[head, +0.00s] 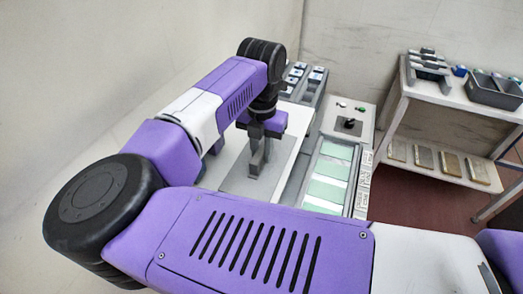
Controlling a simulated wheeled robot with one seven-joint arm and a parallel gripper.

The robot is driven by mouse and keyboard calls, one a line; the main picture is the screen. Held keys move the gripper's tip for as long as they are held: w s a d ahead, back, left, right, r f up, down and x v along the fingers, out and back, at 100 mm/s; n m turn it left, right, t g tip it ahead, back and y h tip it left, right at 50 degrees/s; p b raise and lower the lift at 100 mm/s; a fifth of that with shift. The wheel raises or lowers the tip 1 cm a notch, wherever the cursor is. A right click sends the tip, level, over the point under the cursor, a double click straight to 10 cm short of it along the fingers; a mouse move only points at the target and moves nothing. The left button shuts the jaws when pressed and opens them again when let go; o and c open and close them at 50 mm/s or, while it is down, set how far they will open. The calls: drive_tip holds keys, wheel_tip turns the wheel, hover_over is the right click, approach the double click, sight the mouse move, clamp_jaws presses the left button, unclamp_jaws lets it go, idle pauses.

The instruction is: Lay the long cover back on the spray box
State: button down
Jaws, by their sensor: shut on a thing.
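My gripper (258,166) points down in the middle of the head view. It is shut on the long cover, at what looks like an upright grip on it. The long cover looks like the flat grey panel (236,184) under and around the fingers, over a white surface. My arm hides its near part. I cannot tell whether it rests on anything or is held just above. Right of it is a long grey frame with pale green and white panels (328,190); I cannot tell whether this is the spray box.
Behind the frame is a control panel (349,122) with a black knob and small buttons. Grey racks (303,82) with small parts stand at the back. At right a shelf table (448,95) holds a dark grey bin (495,92), with several blocks below. A pale wall is close on the left.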

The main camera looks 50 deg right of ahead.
sight(262, 149)
drive_tip(key=c, duration=1.2)
unclamp_jaws()
drive_tip(key=shift+r+b, duration=0.75)
drive_tip(key=shift+r, duration=3.2)
